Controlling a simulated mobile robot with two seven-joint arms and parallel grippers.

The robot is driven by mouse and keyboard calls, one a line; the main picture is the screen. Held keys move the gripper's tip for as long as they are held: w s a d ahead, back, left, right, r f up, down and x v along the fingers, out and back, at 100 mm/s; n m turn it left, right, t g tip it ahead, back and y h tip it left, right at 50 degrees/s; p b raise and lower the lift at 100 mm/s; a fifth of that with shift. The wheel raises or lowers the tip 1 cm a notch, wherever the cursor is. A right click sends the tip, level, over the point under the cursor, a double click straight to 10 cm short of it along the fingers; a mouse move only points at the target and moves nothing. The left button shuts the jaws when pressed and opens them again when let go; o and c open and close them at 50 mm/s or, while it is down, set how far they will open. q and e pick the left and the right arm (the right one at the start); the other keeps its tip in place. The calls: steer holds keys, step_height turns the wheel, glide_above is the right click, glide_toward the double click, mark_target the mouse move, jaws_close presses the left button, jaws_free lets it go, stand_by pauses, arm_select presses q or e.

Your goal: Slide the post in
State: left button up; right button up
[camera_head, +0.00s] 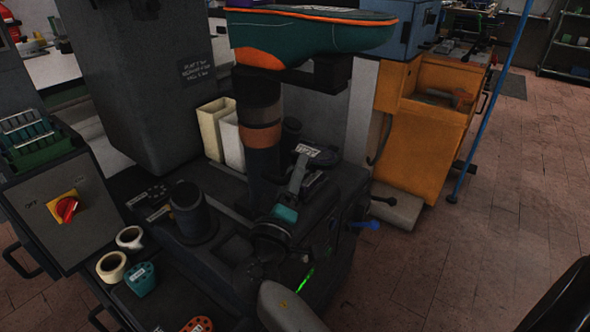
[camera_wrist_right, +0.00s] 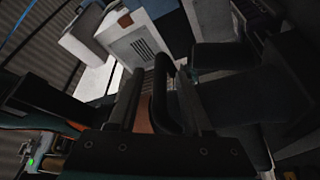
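A dark upright post (camera_head: 261,138) with brown bands stands on the dark press (camera_head: 330,225). My right gripper (camera_head: 312,156) is just right of the post, partly lost against the dark machine. In the right wrist view my right gripper (camera_wrist_right: 160,100) has its two dark fingers apart. A black curved bar (camera_wrist_right: 165,85) and a brown patch (camera_wrist_right: 143,112) show between them, and a pale gap beside them. Whether either finger touches them is hard to tell. My left gripper is not in view.
A dark round stump (camera_head: 193,213) stands left of the post. Two pale bins (camera_head: 215,128) are behind it.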

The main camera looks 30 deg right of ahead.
jaws_close()
stand_by(1.3)
